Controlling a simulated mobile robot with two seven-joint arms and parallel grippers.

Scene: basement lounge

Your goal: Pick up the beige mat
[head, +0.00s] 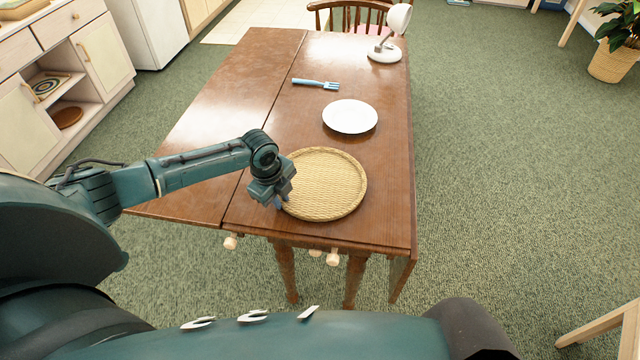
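The beige mat (325,185) is a round woven piece with a raised rim. It lies flat on the near part of the brown wooden table (385,215). My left gripper (280,203) is at the mat's left edge, pointing down, with its fingertips close to the rim. The gripper body hides that bit of the rim. I cannot tell whether the fingers touch the mat or how far apart they are. My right gripper is not in view.
A white plate (350,116) lies just beyond the mat. A wooden chair (350,14) stands at the far end. The table's left side is bare.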

